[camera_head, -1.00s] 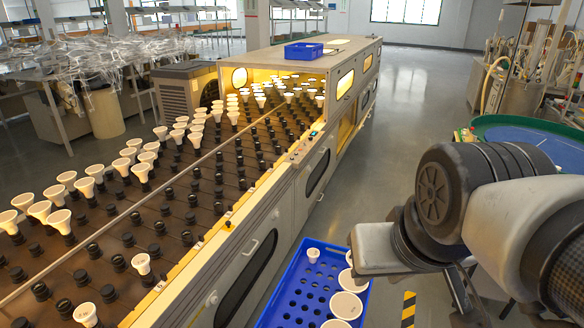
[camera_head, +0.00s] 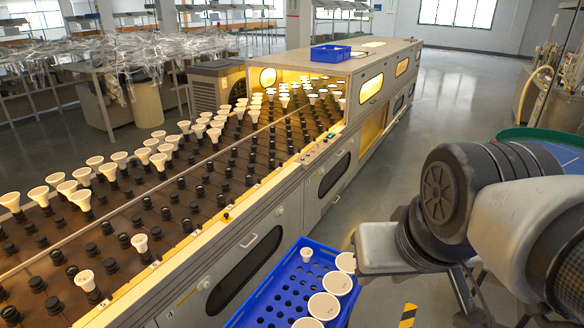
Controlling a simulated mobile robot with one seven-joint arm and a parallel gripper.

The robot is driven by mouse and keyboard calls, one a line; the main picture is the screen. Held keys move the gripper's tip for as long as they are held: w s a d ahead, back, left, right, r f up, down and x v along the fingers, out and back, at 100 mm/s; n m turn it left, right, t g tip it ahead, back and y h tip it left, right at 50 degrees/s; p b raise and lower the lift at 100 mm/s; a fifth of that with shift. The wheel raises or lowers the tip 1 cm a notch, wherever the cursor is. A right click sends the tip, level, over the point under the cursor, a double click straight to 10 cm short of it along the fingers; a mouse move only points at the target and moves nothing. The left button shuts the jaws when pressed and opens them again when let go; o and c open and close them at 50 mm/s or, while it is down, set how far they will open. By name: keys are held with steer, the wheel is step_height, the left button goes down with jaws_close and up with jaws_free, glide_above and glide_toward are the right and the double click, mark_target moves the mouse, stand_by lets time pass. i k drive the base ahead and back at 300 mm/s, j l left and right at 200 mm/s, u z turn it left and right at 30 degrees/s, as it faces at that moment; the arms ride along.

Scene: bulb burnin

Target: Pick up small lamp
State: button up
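A small white lamp (camera_head: 306,255) stands in the blue crate (camera_head: 262,299) at the bottom centre, near its far left part. Larger white lamps with round faces (camera_head: 338,282) line the crate's right side. My gripper (camera_head: 378,250) is at the end of my arm on the right, beside the crate's far right corner. It covers part of that corner and of the lamp nearest it. Its fingers cannot be made out, so its opening and anything in it are hidden.
A long burn-in rack (camera_head: 180,190) with rows of black sockets and several white lamps runs along the left into a lit tunnel. A small blue bin (camera_head: 331,53) sits on the tunnel's top. Open grey floor (camera_head: 440,110) lies right of the tunnel.

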mark_target(305, 253)
steer(key=i+l+u, duration=0.15)
steer(key=l+u, duration=0.2)
steer(key=l, duration=0.15)
steer(key=l+u, duration=0.3)
steer(key=l, duration=0.2)
steer(key=i+l+u, duration=0.2)
steer(key=l, duration=0.2)
steer(key=i+l+u, duration=0.25)
steer(key=l, duration=0.15)
steer(key=l+u, duration=0.2)
steer(key=l, duration=0.2)
steer(key=i+l+u, duration=0.2)
steer(key=l, duration=0.25)
steer(key=l+u, duration=0.25)
steer(key=l, duration=0.2)
steer(key=l+u, duration=0.1)
steer(key=l, duration=0.25)
steer(key=i+l, duration=0.1)
steer(key=l, duration=0.3)
steer(key=u, duration=0.05)
